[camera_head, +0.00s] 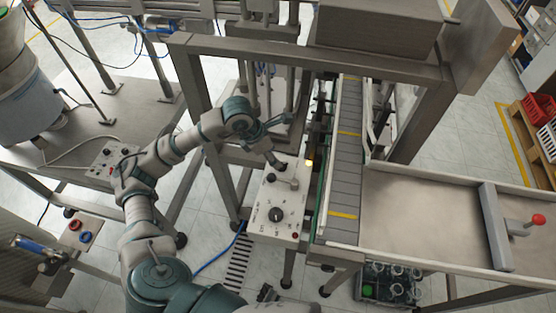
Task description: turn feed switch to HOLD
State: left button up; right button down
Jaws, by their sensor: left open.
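A pale control panel (262,232) stands at the centre, left of the conveyor. It carries a black rotary switch (276,214) with small markings around it, too small to read. A lever with a dark knob is above the switch, and a red button is at the panel's lower right. My left gripper (282,142) is open and empty above the panel's far end, its fingers spread. It is apart from the rotary switch. I cannot make out my right gripper.
The conveyor (345,160) runs along the panel's right side, under a metal frame (290,47). A second control box (108,160) sits on the left table. A box with red and blue buttons (80,232) is at lower left. A tray (430,205) with a red-knobbed pusher lies right.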

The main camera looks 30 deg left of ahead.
pick_arm(q)
jog(key=v, duration=0.6)
jog(key=shift+d+r, duration=0.15)
jog(key=shift+r, duration=0.1)
